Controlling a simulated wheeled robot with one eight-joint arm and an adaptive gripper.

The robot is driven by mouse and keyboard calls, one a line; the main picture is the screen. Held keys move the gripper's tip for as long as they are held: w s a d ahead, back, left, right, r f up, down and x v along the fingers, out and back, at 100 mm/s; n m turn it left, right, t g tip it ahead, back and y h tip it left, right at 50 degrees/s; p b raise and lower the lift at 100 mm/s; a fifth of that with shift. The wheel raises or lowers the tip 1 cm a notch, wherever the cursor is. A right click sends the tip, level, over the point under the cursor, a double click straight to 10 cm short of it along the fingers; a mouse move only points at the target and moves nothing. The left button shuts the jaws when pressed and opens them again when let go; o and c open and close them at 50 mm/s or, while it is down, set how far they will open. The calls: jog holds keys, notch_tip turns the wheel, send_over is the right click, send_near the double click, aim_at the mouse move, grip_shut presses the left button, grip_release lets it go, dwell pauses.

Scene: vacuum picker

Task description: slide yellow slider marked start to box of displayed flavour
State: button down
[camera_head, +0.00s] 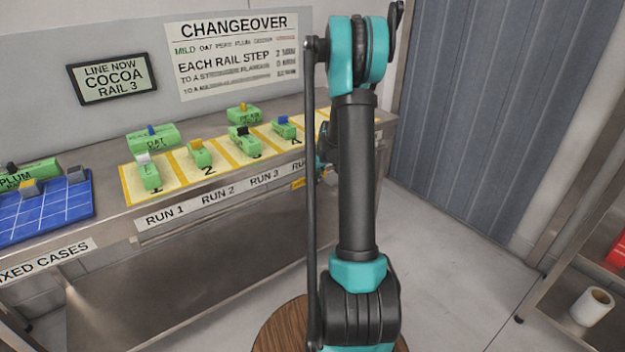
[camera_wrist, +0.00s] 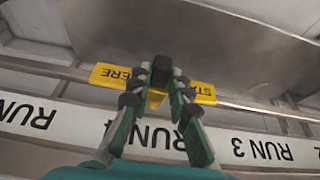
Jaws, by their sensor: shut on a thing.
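The yellow slider (camera_wrist: 110,75) reads START HERE, upside down in the wrist view. My gripper (camera_wrist: 160,82) is shut on the dark knob (camera_wrist: 160,70) at the slider's middle. The fingers hide part of the lettering. In the head view a small yellow piece of the slider (camera_head: 299,184) shows left of my arm; the gripper is mostly hidden there. A display (camera_head: 112,78) reads LINE NOW COCOA RAIL 3. Green boxes with coloured tops, such as one (camera_head: 199,154), stand on numbered yellow mats.
The label strip (camera_head: 215,194) reads RUN 1, RUN 2, RUN 3 along the bench edge. A CHANGEOVER sign (camera_head: 235,55) hangs behind. A blue gridded tray (camera_head: 40,212) sits at the left. A shelf with a white roll (camera_head: 592,306) stands at the right. The rail left of the slider looks clear.

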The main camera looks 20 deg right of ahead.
jog(key=c, duration=1.4)
grip_release()
jog(key=v, duration=1.2)
jog(key=shift+s, duration=0.1)
jog(key=s+a+f+m, duration=0.1)
jog(key=s+a, duration=0.3)
jog(key=s, duration=0.6)
jog(key=s+a+f+m+h, duration=0.1)
jog(key=s+a+f, duration=0.2)
jog(key=s, duration=0.7)
jog(key=s+a+f+m, duration=0.1)
jog(key=s+a+f, duration=0.1)
jog(key=s+a, duration=0.5)
jog(key=s, duration=0.4)
jog(key=shift+a+m, duration=0.2)
jog(key=shift+m, duration=0.1)
